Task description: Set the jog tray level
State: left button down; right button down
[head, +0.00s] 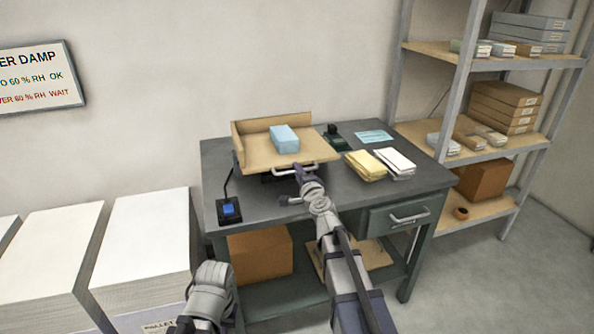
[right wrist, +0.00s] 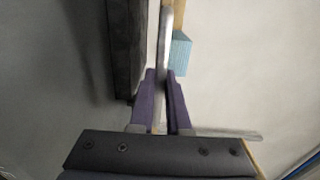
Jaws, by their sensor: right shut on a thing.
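The jog tray (head: 315,157) is a tan board with raised walls at its left and back, mounted over a dark base (head: 280,178) on the desk. Its exact tilt is hard to tell. A light blue block of sheets (head: 284,139) lies in it; its side shows in the right wrist view (right wrist: 181,54). My right gripper (head: 299,168) is at the tray's front, shut on the pale bar handle (head: 318,170). In the right wrist view the bar (right wrist: 163,45) runs between my purple fingers (right wrist: 160,82). My left arm's wrist shows at the bottom; its gripper does not.
On the grey desk (head: 355,195) are a blue-buttoned switch box (head: 229,210), yellow (head: 366,165) and white packets (head: 395,162), and a blue card (head: 374,137). Shelving (head: 450,140) stands at right, tall paper stacks (head: 145,235) at left. The desk's front right top is clear.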

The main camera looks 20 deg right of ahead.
jog(key=shift+f, duration=0.75)
jog(key=shift+s+a+r, duration=0.1)
jog(key=shift+s+r, duration=0.05)
jog(key=c, duration=1.2)
grip_release()
pick_arm(q)
jog(key=shift+f, duration=0.65)
pick_arm(e)
jog(key=o, duration=0.3)
jog(key=s, duration=0.7)
jog(key=shift+s+d+r, duration=0.15)
jog(key=shift+s+d, duration=0.1)
jog(key=shift+s, duration=0.1)
pick_arm(q)
jog(key=shift+r, duration=0.2)
